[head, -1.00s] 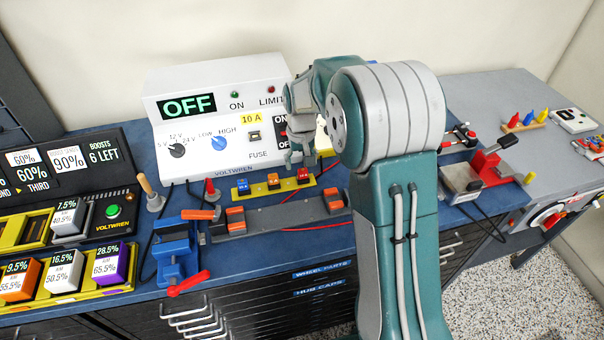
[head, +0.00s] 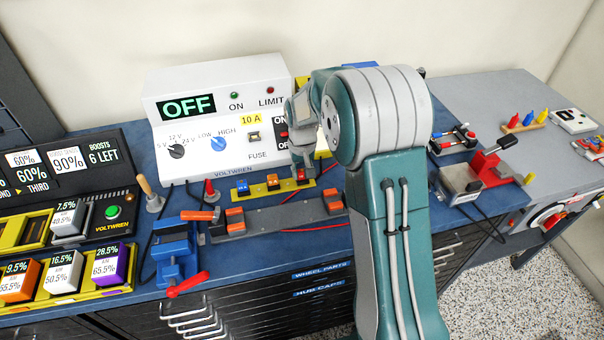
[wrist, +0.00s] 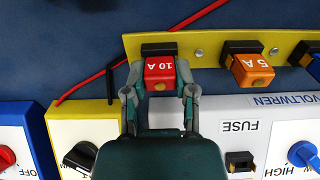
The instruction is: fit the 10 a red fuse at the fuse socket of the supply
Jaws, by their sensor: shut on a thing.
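The red 10 A fuse (wrist: 160,71) is at the end of the yellow fuse strip (wrist: 205,47), against its black holder; I cannot tell whether it is still seated. My gripper (wrist: 160,88) is shut on it, one finger on each side. In the head view the red fuse (head: 301,174) is partly covered by my gripper (head: 301,168). The white supply (head: 215,90) stands behind and reads OFF. Its fuse socket (head: 253,136) sits above the word FUSE, under a yellow 10 A label. The socket also shows in the wrist view (wrist: 240,161) and looks empty.
An orange 5 A fuse (wrist: 252,70) and a blue fuse (head: 242,185) share the strip. A red cable (wrist: 95,85) runs beside it. A red-tipped post (head: 210,190), a blue vise (head: 175,250) and a grey bar fixture (head: 280,214) stand in front.

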